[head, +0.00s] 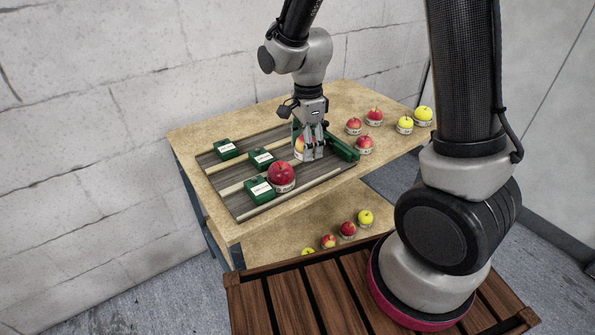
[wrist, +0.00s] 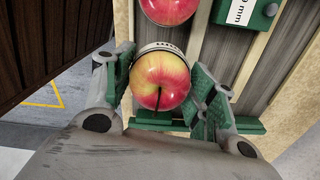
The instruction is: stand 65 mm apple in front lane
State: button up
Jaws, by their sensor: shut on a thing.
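My gripper (head: 311,150) is shut on a red-and-yellow apple (wrist: 160,80) at the right end of the lane tray (head: 240,209). The wrist view shows the finger pads on both sides of the apple, with its stem facing the camera. A white ring with dark print (wrist: 158,48) shows at its far edge; its number is not readable. In the head view the fingers partly hide this apple (head: 299,145). A larger red apple (head: 281,173) stands in the front lane on a white ring, close to the held one. Whether the held apple touches the lane floor is unclear.
A green bar (head: 343,148) crosses the tray's right end. Several red and yellow apples (head: 374,116) stand on the table to the right. More apples (head: 348,229) stand on the lower shelf.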

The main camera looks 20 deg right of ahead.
aim_at(306, 173)
jog(key=shift+f, duration=3.2)
jog(key=shift+f, duration=0.15)
jog(key=o, duration=1)
jog(key=shift+o, duration=0.2)
notch_tip(306, 173, up, 13)
jog(key=shift+f, duration=0.2)
jog(key=s+d+r+n+t, duration=0.2)
jog(key=s+d+r+n, duration=0.5)
jog(key=s+n, duration=0.1)
jog(key=s+d+r+n+t, duration=0.2)
jog(key=s+d+r+n, duration=0.5)
jog(key=s, duration=0.4)
jog(key=shift+d+r+n, duration=0.35)
jog(key=shift+d+n, duration=0.1)
jog(key=shift+n, duration=0.35)
